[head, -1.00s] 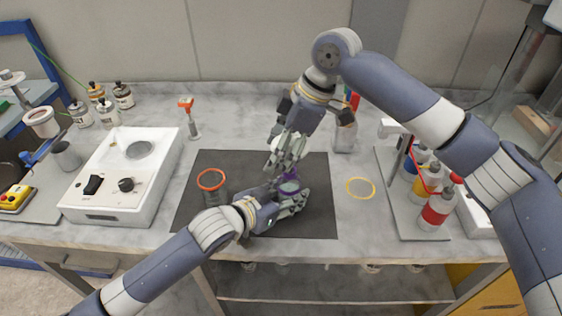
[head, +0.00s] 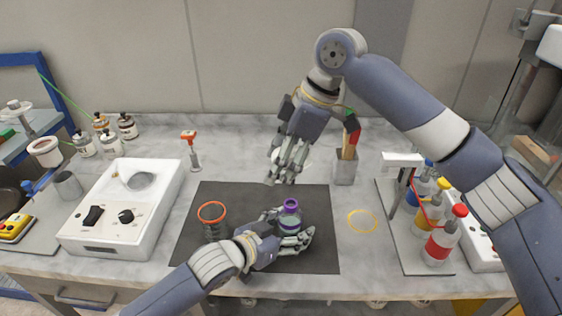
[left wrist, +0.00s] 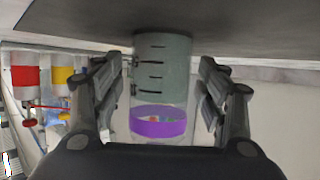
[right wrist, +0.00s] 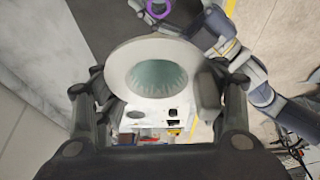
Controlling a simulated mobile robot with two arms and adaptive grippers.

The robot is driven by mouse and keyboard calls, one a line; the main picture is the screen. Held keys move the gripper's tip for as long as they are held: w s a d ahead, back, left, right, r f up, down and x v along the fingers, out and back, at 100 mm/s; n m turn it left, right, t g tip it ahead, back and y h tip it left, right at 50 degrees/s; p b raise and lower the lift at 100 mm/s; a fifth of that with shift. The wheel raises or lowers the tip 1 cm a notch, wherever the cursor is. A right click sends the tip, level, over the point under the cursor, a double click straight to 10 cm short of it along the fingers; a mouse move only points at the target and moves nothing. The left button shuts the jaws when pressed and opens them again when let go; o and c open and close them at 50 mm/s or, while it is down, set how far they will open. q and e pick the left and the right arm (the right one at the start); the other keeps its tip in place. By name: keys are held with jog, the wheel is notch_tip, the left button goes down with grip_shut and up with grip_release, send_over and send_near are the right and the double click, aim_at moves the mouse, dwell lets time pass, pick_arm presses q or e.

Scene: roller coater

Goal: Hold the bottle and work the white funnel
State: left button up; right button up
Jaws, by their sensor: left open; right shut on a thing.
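The bottle (head: 289,220), with a purple neck ring (head: 291,205), stands upright on the dark mat. My left gripper (head: 287,230) is open around it. In the left wrist view the clear, marked bottle (left wrist: 163,68) appears upside down between the two fingers, with gaps at both sides. My right gripper (head: 281,178) is in the air behind and above the bottle, shut on the white funnel. The right wrist view shows the funnel's wide white rim (right wrist: 125,62) and round opening between the fingers. In the head view the fingers hide most of the funnel.
An orange-rimmed holder (head: 212,213) stands left of the bottle. A yellow ring (head: 362,221) lies right of the mat (head: 210,252). A white machine (head: 120,215) stands at left. Colored squeeze bottles (head: 440,240) stand at right, and a brush cup (head: 345,170) behind.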

pick_arm(q)
jog(key=v, duration=1.1)
jog(key=shift+s+a+r, duration=0.1)
jog(key=shift+s+a, duration=0.15)
jog(key=shift+s, duration=0.1)
